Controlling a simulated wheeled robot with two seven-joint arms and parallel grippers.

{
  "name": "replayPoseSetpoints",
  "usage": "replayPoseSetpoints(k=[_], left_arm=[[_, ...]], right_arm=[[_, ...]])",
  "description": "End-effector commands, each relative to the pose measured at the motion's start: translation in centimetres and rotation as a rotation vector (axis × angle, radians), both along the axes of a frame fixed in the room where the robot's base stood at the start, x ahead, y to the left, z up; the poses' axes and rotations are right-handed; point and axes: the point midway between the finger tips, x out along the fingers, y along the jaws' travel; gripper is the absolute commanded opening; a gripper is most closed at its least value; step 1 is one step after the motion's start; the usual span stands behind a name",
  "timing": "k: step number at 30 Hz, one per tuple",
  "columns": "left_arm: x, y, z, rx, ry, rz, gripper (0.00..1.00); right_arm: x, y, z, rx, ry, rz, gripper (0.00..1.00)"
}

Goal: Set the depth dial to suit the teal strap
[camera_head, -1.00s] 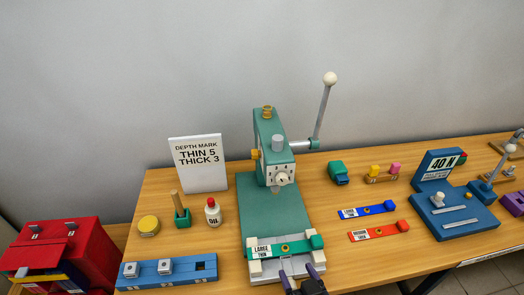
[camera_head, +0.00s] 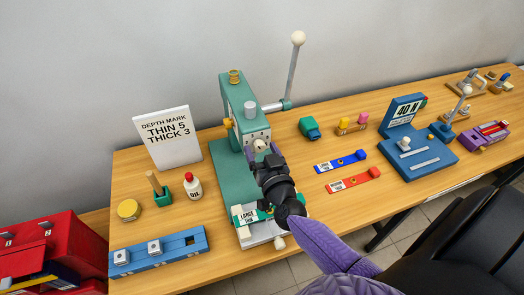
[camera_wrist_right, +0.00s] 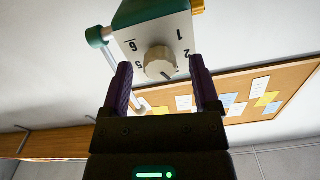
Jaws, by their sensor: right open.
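The green press (camera_head: 236,105) carries a white dial plate with a depth dial (camera_head: 260,145). In the right wrist view the round cream dial knob (camera_wrist_right: 160,63) sits among printed numbers; 1, 2 and 5 are readable, but its setting is unclear. My right gripper (camera_wrist_right: 161,85) is open, with purple fingers on either side of the knob, no clear contact. It also shows before the dial in the head view (camera_head: 263,158). The teal strap, its label (camera_head: 247,216) reading THIN, lies on the press bed, partly hidden by my right arm. My left gripper is not in view.
A card (camera_head: 167,137) reads depth mark thin 5, thick 3. The press lever (camera_head: 294,70) rises right of the head. Blue (camera_head: 341,161) and red (camera_head: 353,180) straps lie right of the press. An oil bottle (camera_head: 193,187) stands to its left.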

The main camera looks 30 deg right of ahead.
Motion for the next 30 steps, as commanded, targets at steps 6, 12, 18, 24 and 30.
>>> replayPoseSetpoints(k=[6,12,18,24,30], left_arm=[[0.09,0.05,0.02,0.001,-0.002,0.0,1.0],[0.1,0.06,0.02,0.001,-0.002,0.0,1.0],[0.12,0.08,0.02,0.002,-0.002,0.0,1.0],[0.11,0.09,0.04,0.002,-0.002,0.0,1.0],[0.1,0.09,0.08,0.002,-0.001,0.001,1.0]], right_arm=[[-0.03,0.02,0.01,0.0,0.0,0.0,0.47],[-0.04,0.02,0.0,0.0,0.0,0.0,0.04],[-0.05,0.02,0.0,0.002,0.0,0.0,0.0],[-0.05,0.01,-0.01,0.045,-0.011,0.0,0.0],[-0.05,0.05,-0.02,0.165,-0.039,0.001,0.0]])
